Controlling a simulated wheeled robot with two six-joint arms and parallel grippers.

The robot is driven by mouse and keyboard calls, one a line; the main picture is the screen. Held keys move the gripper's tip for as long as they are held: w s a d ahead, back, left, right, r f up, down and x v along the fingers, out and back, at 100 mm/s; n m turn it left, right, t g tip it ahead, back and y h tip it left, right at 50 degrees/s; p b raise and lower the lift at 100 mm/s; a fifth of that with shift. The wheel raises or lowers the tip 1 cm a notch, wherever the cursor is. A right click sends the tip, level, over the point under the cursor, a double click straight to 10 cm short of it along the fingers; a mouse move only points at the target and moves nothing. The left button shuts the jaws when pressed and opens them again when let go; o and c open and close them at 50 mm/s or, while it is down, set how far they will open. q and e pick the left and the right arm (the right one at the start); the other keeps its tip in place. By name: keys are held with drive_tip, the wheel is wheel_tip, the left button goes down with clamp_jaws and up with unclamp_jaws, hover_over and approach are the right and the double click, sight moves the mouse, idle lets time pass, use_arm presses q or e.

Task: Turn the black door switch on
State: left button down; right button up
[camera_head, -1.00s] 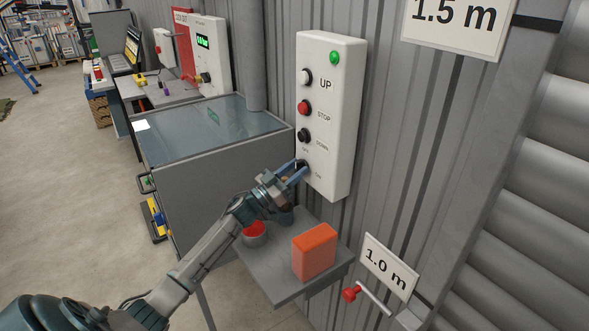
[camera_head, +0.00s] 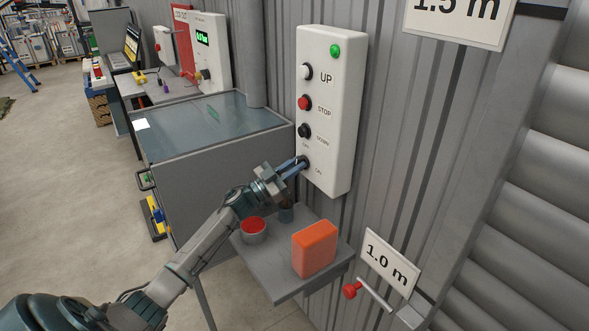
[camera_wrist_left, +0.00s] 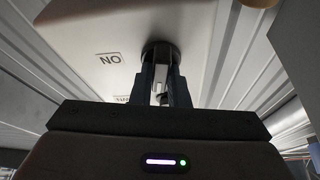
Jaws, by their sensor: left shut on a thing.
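The black door switch (camera_head: 305,161) is the lowest control on a white wall panel (camera_head: 333,120), with an ON label at its lower right. In the left wrist view the black switch (camera_wrist_left: 160,49) shows as a round dark base with a lighter strip between my fingers; the ON label appears upside down beside it. My left gripper (camera_head: 299,165) is at the switch, its fingers closed around the knob and hiding part of it. It also shows in the left wrist view (camera_wrist_left: 162,88). My right gripper is not in view.
Above the switch are a black DOWN button (camera_head: 304,131), red STOP button (camera_head: 304,103), white UP button (camera_head: 305,72) and green lamp (camera_head: 335,50). Below, a small grey shelf (camera_head: 279,285) holds an orange block (camera_head: 314,249) and a red-topped tin (camera_head: 253,229). A red-handled lever (camera_head: 351,290) is right.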

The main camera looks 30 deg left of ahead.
use_arm(q)
drive_tip(key=shift+m+g+h+b, duration=0.35)
drive_tip(key=shift+m+g+b, duration=0.6)
drive_tip(key=shift+m, duration=2.2)
drive_tip(key=shift+m+g+h+b, duration=0.5)
drive_tip(key=shift+m+g, duration=0.9)
drive_tip(key=shift+m, duration=1.7)
drive_tip(key=shift+m+g+h+b, duration=0.25)
drive_tip(key=shift+m+g+b, duration=0.75)
drive_tip(key=shift+m, duration=2.15)
drive_tip(key=c, duration=1.4)
unclamp_jaws()
drive_tip(key=shift+r, duration=0.1)
